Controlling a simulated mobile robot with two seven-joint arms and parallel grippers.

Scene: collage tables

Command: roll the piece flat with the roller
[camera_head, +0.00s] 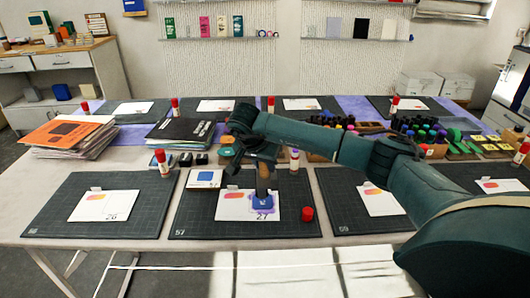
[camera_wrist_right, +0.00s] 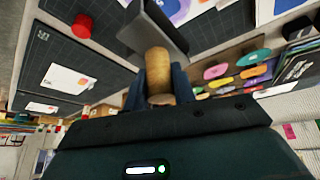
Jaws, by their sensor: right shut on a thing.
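My right gripper (camera_head: 264,172) reaches in from the right, over the middle front mat. In the right wrist view it is shut on the wooden handle of the roller (camera_wrist_right: 158,62), whose grey metal frame (camera_wrist_right: 152,24) points away from the fingers. In the head view a blue part (camera_head: 262,202), apparently the roller's head, is over the right half of a white card (camera_head: 233,207). A purple piece shows around the blue part, mostly covered by it. I cannot tell whether the roller presses on it. My left gripper is not in view.
A red cap (camera_head: 307,214) lies on the mat (camera_head: 205,228) right of the card. A glue stick (camera_head: 294,161) stands behind it, and a small white-and-blue box (camera_head: 205,179) lies at the left. Black folders (camera_head: 180,132) and marker trays (camera_head: 413,133) sit farther back.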

